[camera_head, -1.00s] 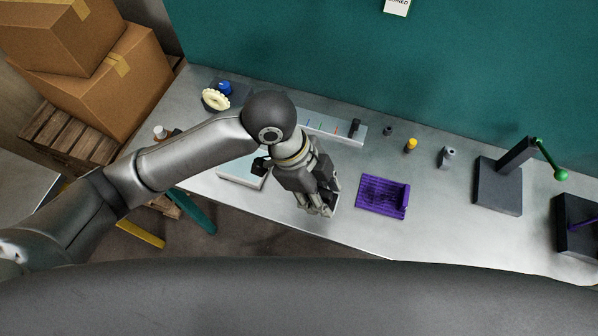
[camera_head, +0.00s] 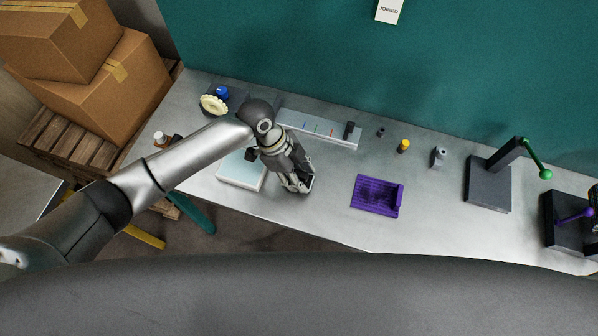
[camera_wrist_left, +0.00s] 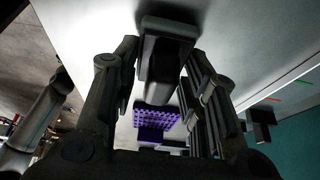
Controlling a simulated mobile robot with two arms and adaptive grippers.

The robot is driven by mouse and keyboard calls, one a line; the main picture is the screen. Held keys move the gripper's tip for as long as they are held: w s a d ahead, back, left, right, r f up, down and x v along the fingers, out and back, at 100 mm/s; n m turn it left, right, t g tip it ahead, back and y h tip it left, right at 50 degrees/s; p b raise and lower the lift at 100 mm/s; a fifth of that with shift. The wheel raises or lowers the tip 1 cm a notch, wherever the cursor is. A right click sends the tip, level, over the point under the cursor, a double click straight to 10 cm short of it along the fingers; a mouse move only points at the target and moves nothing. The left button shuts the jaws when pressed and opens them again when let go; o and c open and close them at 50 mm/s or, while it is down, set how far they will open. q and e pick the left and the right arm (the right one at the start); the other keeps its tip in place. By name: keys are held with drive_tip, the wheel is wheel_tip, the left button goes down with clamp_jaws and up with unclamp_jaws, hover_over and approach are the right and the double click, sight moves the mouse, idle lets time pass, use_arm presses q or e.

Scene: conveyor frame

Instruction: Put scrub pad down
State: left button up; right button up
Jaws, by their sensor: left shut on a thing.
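My left gripper (camera_head: 299,186) is over the metal bench, left of the purple ribbed tray (camera_head: 375,198). It is shut on a dark block-shaped piece, which looks like the scrub pad (camera_wrist_left: 168,38); in the left wrist view it sits between the fingers, with a grey, lighter part below it. In the head view the fingers mostly hide the pad. Whether the pad touches the bench is hard to tell. The purple tray also shows in the left wrist view (camera_wrist_left: 156,121), beyond the fingers. My right gripper is not in view.
A yellow-topped piece (camera_head: 403,146), a grey cylinder (camera_head: 438,157) and a green-handled lever press (camera_head: 489,184) stand to the right. Bare bench lies between gripper and tray.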

use_arm(q)
drive_tip(key=shift+f, duration=0.2)
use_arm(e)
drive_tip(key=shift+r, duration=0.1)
use_arm(q)
drive_tip(key=shift+f, duration=0.2)
drive_tip(key=o, duration=0.9)
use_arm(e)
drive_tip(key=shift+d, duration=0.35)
use_arm(q)
drive_tip(key=shift+r, duration=0.1)
drive_tip(key=shift+r, duration=0.25)
drive_tip(key=shift+b+v, duration=0.85)
drive_tip(key=shift+v, duration=5.05)
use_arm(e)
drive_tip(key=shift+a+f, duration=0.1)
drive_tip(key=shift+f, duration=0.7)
